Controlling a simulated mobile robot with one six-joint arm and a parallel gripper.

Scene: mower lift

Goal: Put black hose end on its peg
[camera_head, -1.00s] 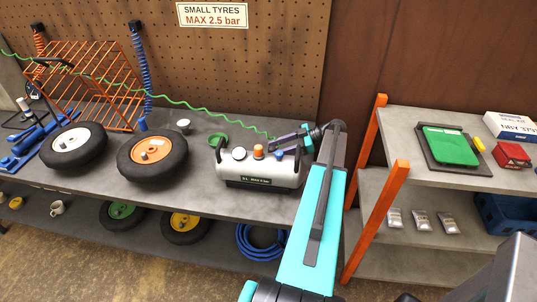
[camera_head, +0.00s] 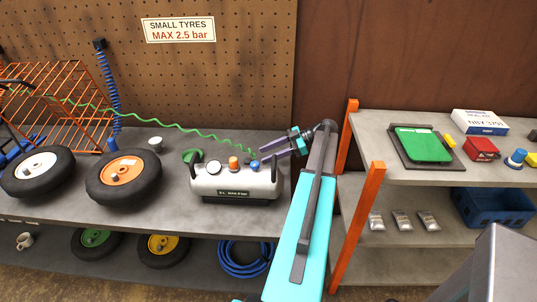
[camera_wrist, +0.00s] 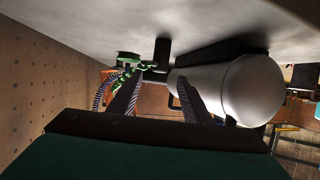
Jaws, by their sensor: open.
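My gripper (camera_head: 263,153) is open beside the upper right end of the silver air tank (camera_head: 235,183), close to its blue cap. In the wrist view, the two fingers (camera_wrist: 158,80) stand apart with the tank (camera_wrist: 235,88) to their right. A green coiled hose (camera_head: 180,129) runs from the wire cage to the tank. Its green coils (camera_wrist: 128,61) and a dark fitting (camera_wrist: 162,50) show beyond the fingers. I cannot tell which part is the black hose end. A black fitting (camera_head: 100,44) sits on the pegboard with a blue coiled hose (camera_head: 110,80) hanging below it.
Two wheels (camera_head: 124,178) and an orange wire cage (camera_head: 65,95) stand left of the tank on the grey bench (camera_head: 165,215). An orange post (camera_head: 357,225) and shelves with a green pad (camera_head: 423,144) stand to the right. A pegboard (camera_head: 220,85) backs the bench.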

